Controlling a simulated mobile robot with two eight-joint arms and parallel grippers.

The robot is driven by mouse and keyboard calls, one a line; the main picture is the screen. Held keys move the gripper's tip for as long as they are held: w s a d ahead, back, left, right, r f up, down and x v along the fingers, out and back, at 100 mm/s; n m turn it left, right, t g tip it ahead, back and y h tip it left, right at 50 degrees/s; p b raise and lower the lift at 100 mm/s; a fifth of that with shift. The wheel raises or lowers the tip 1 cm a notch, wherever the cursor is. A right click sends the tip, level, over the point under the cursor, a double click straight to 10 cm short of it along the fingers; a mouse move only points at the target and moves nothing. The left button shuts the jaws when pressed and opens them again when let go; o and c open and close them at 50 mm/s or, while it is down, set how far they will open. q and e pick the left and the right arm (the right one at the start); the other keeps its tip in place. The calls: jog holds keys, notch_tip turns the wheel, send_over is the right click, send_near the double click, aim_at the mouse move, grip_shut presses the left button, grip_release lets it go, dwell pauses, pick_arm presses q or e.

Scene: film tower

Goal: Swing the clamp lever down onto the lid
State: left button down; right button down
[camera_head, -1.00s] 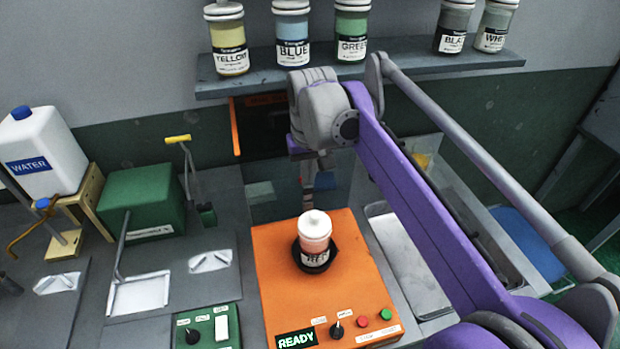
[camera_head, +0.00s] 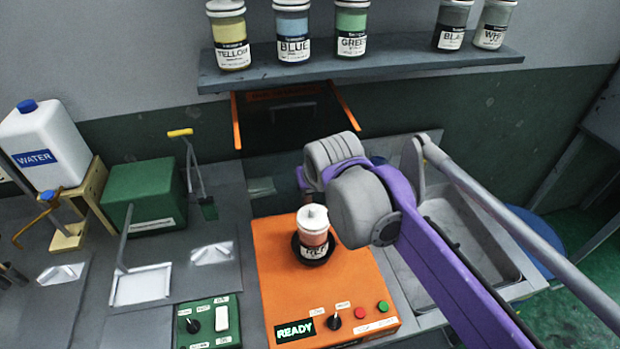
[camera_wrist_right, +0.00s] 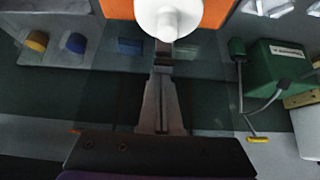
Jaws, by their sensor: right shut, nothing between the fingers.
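A jar (camera_head: 313,235) with a red label area and white lid (camera_head: 312,216) stands upright in a dark round holder on the orange machine (camera_head: 275,270). The lid also shows at the top of the right wrist view (camera_wrist_right: 168,18). My right gripper (camera_wrist_right: 161,48) is shut and empty, its fingertips close to the lid in that view; I cannot tell whether they touch. In the head view my right wrist hides it. I cannot clearly make out the clamp lever. My left gripper is not in view.
A dark orange-sided panel with a grey handle (camera_head: 293,107) stands behind the machine. Labelled jars line the wall shelf (camera_head: 300,75). A green box (camera_head: 143,196) and water jug (camera_head: 42,150) stand left. A grey sink (camera_head: 465,225) lies right.

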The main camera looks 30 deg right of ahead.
jog(key=shift+s+a+f+t+h, duration=0.1)
jog(key=shift+s+f+t+h, duration=0.25)
jog(key=shift+t, duration=0.6)
jog(key=shift+s+a+f+t+h, duration=0.15)
jog(key=shift+s+f+t, duration=0.25)
jog(key=shift+t, duration=0.55)
jog(key=shift+s, duration=0.15)
jog(key=shift+s+f, duration=0.15)
jog(key=shift+f, duration=0.05)
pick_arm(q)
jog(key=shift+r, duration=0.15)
pick_arm(e)
jog(key=shift+s, duration=0.1)
